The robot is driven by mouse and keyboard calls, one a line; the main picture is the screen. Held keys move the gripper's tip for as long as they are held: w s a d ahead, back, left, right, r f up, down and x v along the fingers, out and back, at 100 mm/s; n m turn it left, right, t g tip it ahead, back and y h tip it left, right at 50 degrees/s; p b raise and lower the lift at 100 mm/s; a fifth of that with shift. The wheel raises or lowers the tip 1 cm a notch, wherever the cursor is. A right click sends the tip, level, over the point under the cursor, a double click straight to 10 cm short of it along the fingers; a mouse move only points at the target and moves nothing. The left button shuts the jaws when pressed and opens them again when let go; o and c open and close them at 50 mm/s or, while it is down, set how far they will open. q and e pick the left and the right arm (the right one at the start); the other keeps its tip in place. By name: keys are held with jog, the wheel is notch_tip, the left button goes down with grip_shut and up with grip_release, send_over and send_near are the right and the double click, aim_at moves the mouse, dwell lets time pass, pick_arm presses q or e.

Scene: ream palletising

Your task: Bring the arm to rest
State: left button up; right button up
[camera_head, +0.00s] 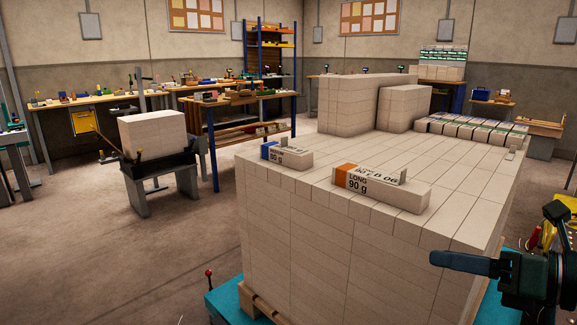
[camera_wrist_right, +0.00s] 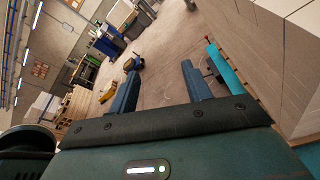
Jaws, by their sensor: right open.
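My right gripper (camera_head: 440,259) is at the lower right of the head view, beside the right face of a large pallet stack (camera_head: 340,245) of pale reams. In the right wrist view its two blue fingers (camera_wrist_right: 160,72) stand apart with nothing between them, only floor behind. The stack fills the upper right of that view. A ream with an orange label (camera_head: 381,189) and one with a blue label (camera_head: 287,155) lie on the stack's near edge. My left gripper is not in view.
Taller blocks of reams (camera_head: 360,100) stand at the stack's back. A teal platform (camera_head: 228,298) and wooden pallet lie beneath it. A stand with a pale block (camera_head: 153,132) is at left, near workbenches (camera_head: 90,102). Floor at the left front is clear.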

pick_arm(q)
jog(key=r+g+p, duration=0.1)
jog(key=p, duration=0.7)
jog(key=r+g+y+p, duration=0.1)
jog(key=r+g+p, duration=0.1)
jog(key=p, duration=0.7)
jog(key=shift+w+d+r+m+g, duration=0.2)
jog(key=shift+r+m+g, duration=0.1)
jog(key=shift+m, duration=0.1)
pick_arm(e)
jog(key=s+a+f+n+h, duration=0.3)
jog(key=f+n, duration=0.7)
jog(key=n, duration=0.7)
jog(key=s+a+f+n+h, duration=0.4)
jog(key=s+a+f+n, duration=0.4)
jog(key=n, duration=1)
notch_tip(320, 180, down, 2)
jog(key=shift+s+a+n+h, duration=0.2)
jog(key=shift+a+n+h, duration=0.1)
jog(key=shift+a, duration=0.15)
